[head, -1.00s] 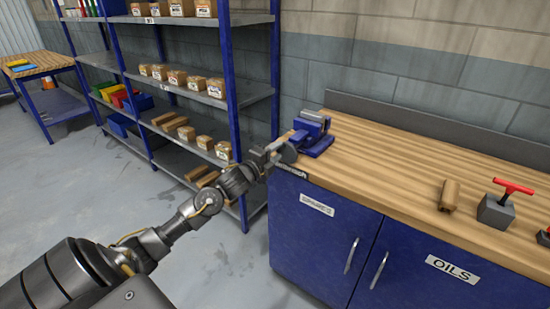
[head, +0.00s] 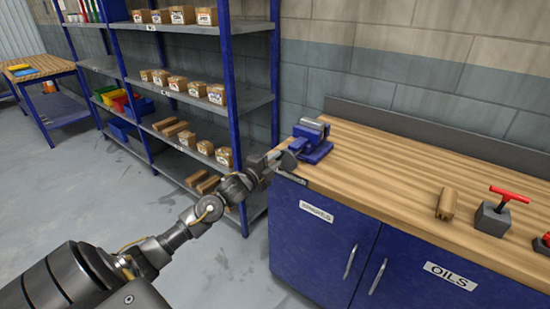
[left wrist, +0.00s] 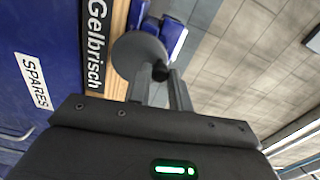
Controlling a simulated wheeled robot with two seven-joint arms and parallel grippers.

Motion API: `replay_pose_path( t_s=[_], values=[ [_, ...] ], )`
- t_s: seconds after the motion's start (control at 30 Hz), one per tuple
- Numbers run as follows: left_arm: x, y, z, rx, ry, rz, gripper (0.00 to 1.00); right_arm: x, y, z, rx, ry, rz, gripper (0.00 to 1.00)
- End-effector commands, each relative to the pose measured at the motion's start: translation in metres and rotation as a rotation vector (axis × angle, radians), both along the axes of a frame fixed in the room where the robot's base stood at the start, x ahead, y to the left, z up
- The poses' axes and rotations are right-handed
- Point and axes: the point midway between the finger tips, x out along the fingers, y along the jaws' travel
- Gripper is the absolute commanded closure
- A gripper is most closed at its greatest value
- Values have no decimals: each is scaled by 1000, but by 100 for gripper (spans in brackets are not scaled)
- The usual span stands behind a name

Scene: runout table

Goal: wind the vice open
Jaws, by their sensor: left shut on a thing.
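The blue vice (head: 314,145) stands on the left end of the wooden bench top, and part of it shows in the left wrist view (left wrist: 174,34). Its round grey handwheel (left wrist: 137,56) faces my left gripper and carries a small black knob (left wrist: 160,72). My left gripper (left wrist: 161,77) is shut on this knob, with one finger on each side. In the head view my left gripper (head: 276,163) is small beside the vice, and its grip is hard to make out there. How far apart the vice jaws are cannot be told. My right gripper is out of view.
The bench (head: 400,170) has blue cupboard doors below. A blue shelf rack (head: 232,100) with boxes stands close on the left. The bench middle is clear.

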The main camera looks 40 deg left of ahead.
Motion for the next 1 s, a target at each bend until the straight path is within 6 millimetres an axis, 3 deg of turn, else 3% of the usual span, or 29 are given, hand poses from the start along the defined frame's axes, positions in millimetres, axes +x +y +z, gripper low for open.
replay_pose_path(
  t_s=[0.1,0.53,0.8,1.0],
  values=[
    [0,3,4,-89,-5,1,100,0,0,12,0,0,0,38],
    [0,5,2,-145,-8,2,100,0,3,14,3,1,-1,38],
    [0,10,0,-373,-12,2,100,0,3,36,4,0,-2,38],
    [0,12,-4,-434,-16,1,100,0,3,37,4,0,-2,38]
  ],
)
